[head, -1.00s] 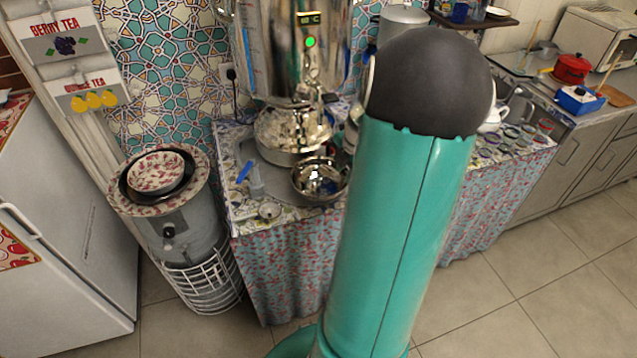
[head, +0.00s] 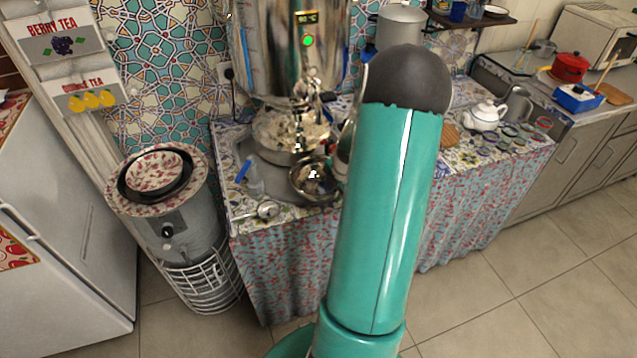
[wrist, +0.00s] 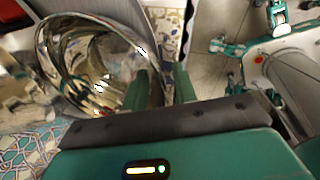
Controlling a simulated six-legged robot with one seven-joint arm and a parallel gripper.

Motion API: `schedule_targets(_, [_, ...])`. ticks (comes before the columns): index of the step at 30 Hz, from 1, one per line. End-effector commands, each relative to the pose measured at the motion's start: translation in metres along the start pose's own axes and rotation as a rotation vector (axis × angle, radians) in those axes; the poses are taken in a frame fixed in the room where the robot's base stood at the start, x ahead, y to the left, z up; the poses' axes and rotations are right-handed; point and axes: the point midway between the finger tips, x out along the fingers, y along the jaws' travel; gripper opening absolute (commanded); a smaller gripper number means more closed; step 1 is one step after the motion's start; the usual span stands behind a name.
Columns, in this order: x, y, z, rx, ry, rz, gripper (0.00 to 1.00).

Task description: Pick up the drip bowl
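The two green fingers stand apart, so my gripper is open. The left finger overlaps the bowl's near side and the right finger is beside it. I cannot tell whether either touches the rim. The head view does not show the fingers.
A grey barrel (head: 180,225) with a patterned bowl (head: 155,173) on top stands to the left, beside a white fridge (head: 60,240). A white teapot (head: 484,117) and several glasses are at the table's right.

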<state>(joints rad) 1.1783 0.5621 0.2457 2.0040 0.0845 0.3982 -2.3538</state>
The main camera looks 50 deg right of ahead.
Motion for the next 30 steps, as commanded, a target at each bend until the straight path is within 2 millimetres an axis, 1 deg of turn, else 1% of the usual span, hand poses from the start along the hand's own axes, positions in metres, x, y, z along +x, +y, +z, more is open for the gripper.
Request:
schedule_targets(2, [-0.001,0.000,0.000,0.000,0.000,0.000,0.28])
schedule_targets(3, [-0.001,0.000,0.000,0.000,0.000,0.000,0.26])
schedule_targets(7, [-0.001,0.000,0.000,0.000,0.000,0.000,0.01])
schedule_targets(23, [-0.003,0.001,0.001,0.000,-0.001,0.001,0.00])
schedule_targets(30, [-0.012,0.004,0.001,0.001,-0.002,0.002,0.00])
